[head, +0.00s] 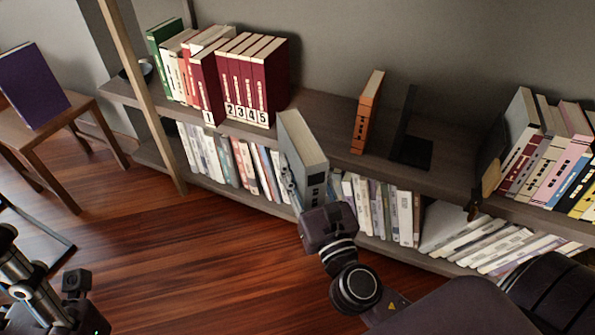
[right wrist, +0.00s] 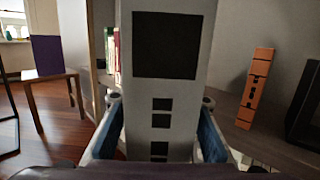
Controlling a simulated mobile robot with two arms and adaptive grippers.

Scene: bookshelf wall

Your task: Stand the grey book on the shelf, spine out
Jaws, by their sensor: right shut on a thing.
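The grey book (head: 305,158) is upright, slightly tilted in the picture, in front of the upper shelf's edge (head: 330,166). My right gripper (head: 296,192) is shut on its lower part. In the right wrist view the book's pale spine (right wrist: 165,95), with dark square marks, faces the camera between the two fingers of my right gripper (right wrist: 160,135). I cannot tell whether the book's base touches the shelf. My left gripper (head: 75,287) shows only partly at the lower left, away from the book; its fingers are unclear.
Red numbered volumes (head: 245,75) stand left of the book. An orange book (head: 367,112) stands to the right, beside a black bookend (head: 410,145). Bare shelf lies between them. Lower-shelf books (head: 375,205) fill the space below. A stool (head: 45,140) bears a purple book (head: 35,85).

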